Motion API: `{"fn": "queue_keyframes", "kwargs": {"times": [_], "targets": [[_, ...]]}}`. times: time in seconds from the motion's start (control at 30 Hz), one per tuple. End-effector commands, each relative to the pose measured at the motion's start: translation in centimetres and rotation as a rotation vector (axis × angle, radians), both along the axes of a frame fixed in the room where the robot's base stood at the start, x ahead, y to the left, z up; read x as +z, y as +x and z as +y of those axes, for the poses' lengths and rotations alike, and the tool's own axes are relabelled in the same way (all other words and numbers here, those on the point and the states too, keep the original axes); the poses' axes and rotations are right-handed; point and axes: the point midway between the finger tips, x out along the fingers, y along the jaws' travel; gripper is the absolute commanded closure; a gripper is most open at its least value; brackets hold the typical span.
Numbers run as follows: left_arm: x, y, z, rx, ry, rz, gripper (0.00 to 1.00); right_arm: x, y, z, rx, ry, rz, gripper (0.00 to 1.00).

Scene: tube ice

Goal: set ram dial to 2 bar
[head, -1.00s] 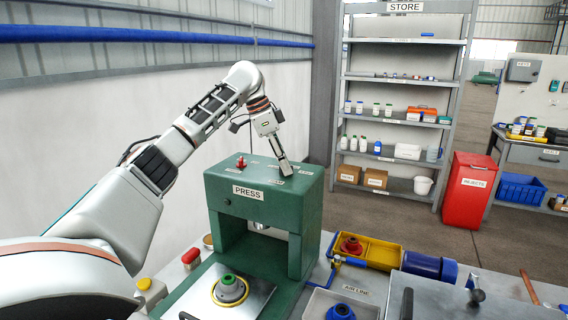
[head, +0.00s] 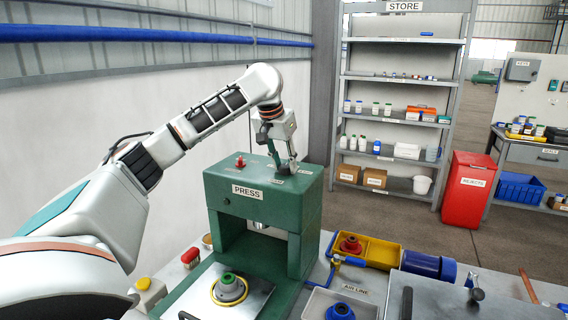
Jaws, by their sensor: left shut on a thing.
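The green press (head: 252,208) stands on the bench in the middle of the view, with a PRESS label on its front. My left gripper (head: 282,167) points down at the right rear of the press top, between small white labels. It is shut on a small dark thing there, which looks like the ram dial. The fingers cover most of it, so its pointer and setting cannot be read. A red knob (head: 240,161) stands at the left of the press top. My right gripper is out of view.
On the press plate (head: 246,300) sits a green-topped part with a yellow ring (head: 229,289). A yellow tray (head: 381,252) with a red part and a blue cylinder (head: 428,265) lie to the right. Behind are a shelf rack (head: 400,100) and a red rejects bin (head: 466,196).

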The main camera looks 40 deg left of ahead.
Motion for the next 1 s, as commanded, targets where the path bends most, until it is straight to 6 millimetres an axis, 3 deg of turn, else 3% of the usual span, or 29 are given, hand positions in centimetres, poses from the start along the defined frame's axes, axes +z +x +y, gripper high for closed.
{"fn": "queue_keyframes", "kwargs": {"times": [0.6, 1.0], "targets": [[0.21, 0.24, -0.33, 0.571, 0.002, -0.002, 0.93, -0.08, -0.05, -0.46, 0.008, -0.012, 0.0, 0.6], [0.13, 0.33, -0.38, 0.819, 0.001, -0.002, 0.93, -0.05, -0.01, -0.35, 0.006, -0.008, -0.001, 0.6]]}}
